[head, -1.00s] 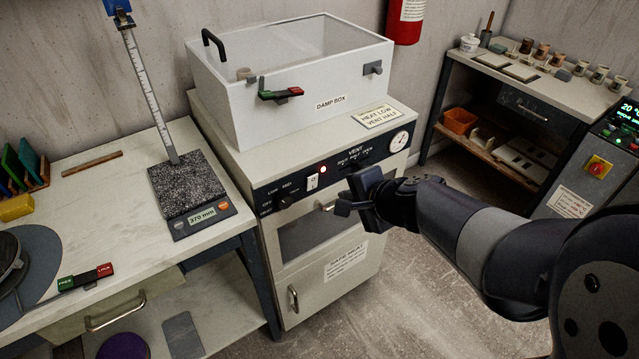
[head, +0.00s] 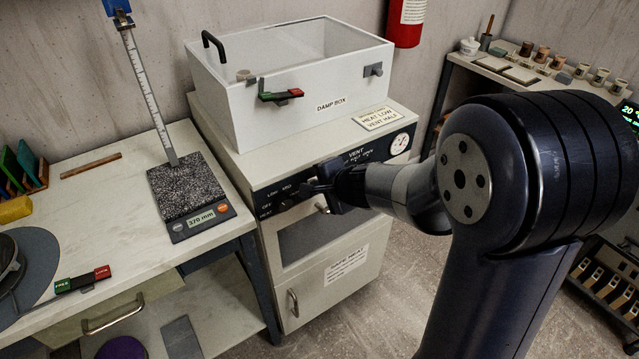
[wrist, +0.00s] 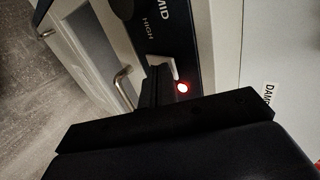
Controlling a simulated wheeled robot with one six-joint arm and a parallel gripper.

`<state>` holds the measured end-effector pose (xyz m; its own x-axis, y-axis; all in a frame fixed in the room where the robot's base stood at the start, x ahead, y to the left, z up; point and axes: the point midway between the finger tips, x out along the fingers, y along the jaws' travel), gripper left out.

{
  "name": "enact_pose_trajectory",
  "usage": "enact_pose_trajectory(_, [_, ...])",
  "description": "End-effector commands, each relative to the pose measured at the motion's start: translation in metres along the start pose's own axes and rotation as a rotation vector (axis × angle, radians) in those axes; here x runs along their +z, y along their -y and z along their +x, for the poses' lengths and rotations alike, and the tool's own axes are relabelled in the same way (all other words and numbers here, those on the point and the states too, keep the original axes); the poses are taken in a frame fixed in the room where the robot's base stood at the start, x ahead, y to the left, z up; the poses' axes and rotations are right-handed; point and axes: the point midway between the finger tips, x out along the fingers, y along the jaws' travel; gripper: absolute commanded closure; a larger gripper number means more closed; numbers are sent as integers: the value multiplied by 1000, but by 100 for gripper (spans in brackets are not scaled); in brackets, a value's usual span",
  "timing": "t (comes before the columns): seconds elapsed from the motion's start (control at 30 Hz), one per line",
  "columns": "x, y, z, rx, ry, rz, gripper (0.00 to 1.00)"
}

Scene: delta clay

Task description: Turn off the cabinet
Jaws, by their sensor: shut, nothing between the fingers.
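The white cabinet (head: 325,262) stands right of the table, with a dark control panel (head: 268,203) along its upper front. In the wrist view, a red lamp (wrist: 182,87) glows on the panel. A pale switch plate (wrist: 163,65) beside the lamp is partly hidden by my fingers. My gripper (head: 312,187) is shut and empty, with its fingertips (wrist: 156,80) at the panel by the switch. I cannot tell whether they touch it. The gripper hides the switch and lamp in the head view.
A damp box (head: 300,106) sits on the cabinet. The cabinet door handle (wrist: 124,88) lies near my fingers in the wrist view. A dark knob (wrist: 124,8) is beside the labels. The table (head: 110,215) holds a height gauge (head: 185,190). Floor shows in front.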

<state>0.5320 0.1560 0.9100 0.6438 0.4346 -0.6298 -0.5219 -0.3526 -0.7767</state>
Motion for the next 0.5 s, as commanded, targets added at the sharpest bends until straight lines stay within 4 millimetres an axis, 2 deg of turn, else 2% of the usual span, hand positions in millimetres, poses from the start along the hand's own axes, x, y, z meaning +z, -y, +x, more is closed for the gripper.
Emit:
enact_pose_trajectory(0.27, [0,0,0,1,0,0,100])
enact_pose_trajectory(0.5, [0,8,-1,42,3,0,100])
